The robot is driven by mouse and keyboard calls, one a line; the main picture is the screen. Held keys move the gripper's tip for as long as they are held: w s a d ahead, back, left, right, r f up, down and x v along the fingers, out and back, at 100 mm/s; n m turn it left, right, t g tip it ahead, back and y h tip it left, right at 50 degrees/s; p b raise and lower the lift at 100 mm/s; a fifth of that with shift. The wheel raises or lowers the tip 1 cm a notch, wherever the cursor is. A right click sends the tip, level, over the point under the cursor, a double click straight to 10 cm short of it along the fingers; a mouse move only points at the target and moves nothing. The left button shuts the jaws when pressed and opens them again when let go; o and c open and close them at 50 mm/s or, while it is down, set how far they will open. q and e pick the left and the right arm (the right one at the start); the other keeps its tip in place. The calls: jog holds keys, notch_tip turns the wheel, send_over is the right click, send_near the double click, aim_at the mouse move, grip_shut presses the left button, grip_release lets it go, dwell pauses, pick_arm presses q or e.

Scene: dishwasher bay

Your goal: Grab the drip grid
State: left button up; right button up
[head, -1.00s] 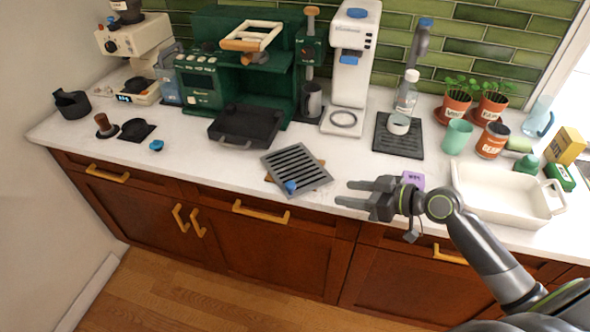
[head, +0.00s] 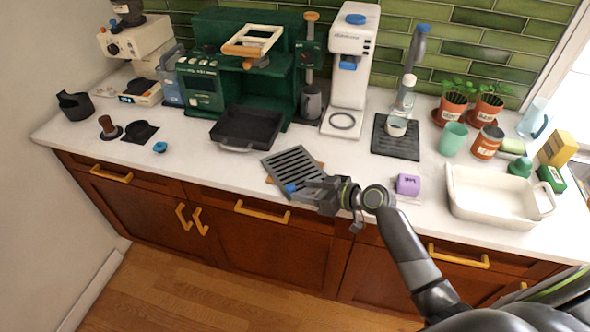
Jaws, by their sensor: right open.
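The drip grid (head: 290,164) is a grey slatted tray that lies tilted in the picture near the counter's front edge, partly on a brown board. It has a blue part (head: 290,188) at its near end. My right gripper (head: 297,187) is open at the grid's near right corner, with its fingers beside or over that corner. Whether the fingers straddle the rim or touch it cannot be told. The gripper hides part of the grid's near edge. My left gripper is not in view.
A black drip tray (head: 247,128) stands behind the grid, at the green coffee machine (head: 205,88). A dark mat (head: 395,143) lies farther back.

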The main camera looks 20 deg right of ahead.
aim_at(293, 188)
jog(key=shift+w+a, duration=0.15)
jog(key=shift+a, duration=0.1)
jog(key=p+x, duration=0.2)
jog(key=x, duration=0.1)
jog(key=shift+w+a+f, duration=0.1)
jog(key=shift+a, duration=0.3)
jog(key=shift+w+a+f, duration=0.25)
jog(key=shift+w, duration=0.05)
grip_shut()
